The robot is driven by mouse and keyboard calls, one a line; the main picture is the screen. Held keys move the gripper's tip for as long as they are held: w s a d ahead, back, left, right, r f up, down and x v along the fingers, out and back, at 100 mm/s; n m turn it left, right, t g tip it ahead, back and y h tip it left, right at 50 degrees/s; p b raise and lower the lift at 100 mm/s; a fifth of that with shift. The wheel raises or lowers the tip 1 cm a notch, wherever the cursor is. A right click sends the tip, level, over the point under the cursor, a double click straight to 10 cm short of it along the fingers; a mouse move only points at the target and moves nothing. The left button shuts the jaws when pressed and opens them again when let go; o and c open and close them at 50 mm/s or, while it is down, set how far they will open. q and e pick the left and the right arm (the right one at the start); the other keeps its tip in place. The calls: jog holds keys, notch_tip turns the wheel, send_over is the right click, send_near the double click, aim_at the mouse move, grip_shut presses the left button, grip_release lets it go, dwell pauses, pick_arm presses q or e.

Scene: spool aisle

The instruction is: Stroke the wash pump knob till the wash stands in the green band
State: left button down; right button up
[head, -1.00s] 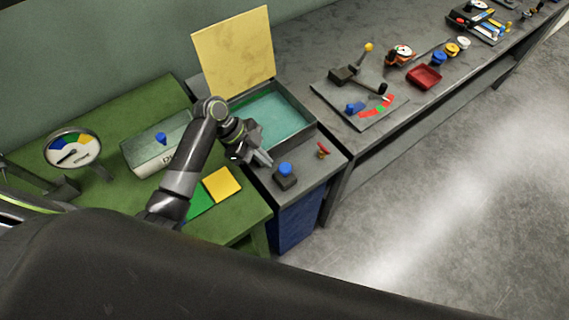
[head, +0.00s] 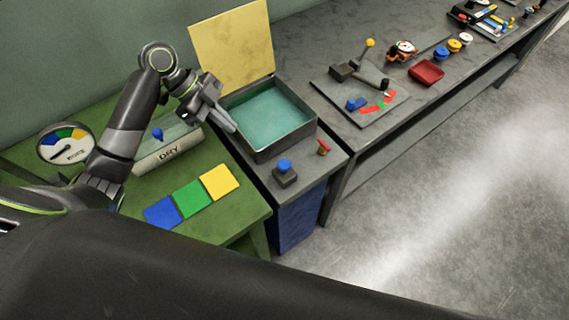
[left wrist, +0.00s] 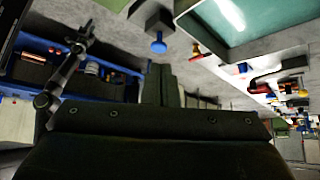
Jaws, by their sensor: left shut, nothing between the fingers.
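The blue pump knob (head: 285,168) stands on a small dark block on the grey bench, in front of an open basin (head: 287,147) of teal liquid. The knob also shows at the top of the left wrist view (left wrist: 158,46). A round gauge (head: 66,146) with blue, green and yellow bands stands at the left; its needle is too small to read surely. My left gripper (head: 231,127) is shut and empty by the basin's left rim, up and left of the knob and apart from it. My right gripper is not seen in the head view.
A yellow lid (head: 232,45) stands open behind the basin. A small red knob (head: 323,147) is right of the pump knob. A box marked DRY (head: 168,152) and blue, green and yellow squares (head: 192,198) are on the green table. A lever panel (head: 360,100) is farther right.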

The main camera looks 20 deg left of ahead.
pick_arm(q)
jog(key=shift+v, duration=1.9)
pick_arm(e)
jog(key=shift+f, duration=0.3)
